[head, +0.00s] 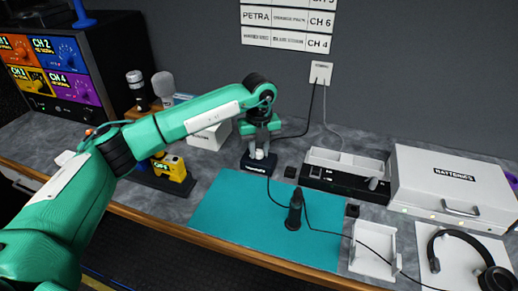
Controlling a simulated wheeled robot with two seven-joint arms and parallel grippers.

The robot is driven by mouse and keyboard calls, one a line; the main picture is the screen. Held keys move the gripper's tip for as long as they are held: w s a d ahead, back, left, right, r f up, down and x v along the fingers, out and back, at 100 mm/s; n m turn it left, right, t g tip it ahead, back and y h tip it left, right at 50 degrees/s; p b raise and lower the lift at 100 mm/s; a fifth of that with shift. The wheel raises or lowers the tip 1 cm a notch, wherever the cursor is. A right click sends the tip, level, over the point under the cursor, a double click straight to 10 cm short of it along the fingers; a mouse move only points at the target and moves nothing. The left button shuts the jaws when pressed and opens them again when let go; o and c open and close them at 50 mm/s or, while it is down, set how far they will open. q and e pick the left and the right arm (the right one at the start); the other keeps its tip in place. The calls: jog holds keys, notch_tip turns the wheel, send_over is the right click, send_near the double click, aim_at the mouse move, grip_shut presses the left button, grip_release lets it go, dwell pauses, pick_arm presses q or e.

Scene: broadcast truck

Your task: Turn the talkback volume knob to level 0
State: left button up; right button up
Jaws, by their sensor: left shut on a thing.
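My left arm reaches in from the left. Its gripper (260,152) points down over a small black box (256,168) with a white label, at the back edge of the teal mat. The gripper is shut on a small pale knob on top of this box. The fingers hide most of the knob, so its pointer and level marks cannot be read. I take this knob to be the talkback volume knob. My right gripper is not in view.
The teal mat (225,212) holds a black upright device (294,212) with a cable. A white batteries case (450,190), a white holder (374,250) and a headset (440,245) are at right. A yellow device (172,167) and a channel panel (50,70) are at left.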

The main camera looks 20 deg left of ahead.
aim_at(259, 152)
pick_arm(q)
jog(key=shift+r, duration=0.15)
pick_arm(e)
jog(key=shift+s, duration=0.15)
pick_arm(q)
jog(key=o, duration=1)
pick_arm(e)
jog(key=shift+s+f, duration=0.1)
pick_arm(q)
jog(key=shift+r, duration=0.2)
notch_tip(259, 152, up, 13)
jog(key=b, duration=0.1)
jog(key=shift+r, duration=0.15)
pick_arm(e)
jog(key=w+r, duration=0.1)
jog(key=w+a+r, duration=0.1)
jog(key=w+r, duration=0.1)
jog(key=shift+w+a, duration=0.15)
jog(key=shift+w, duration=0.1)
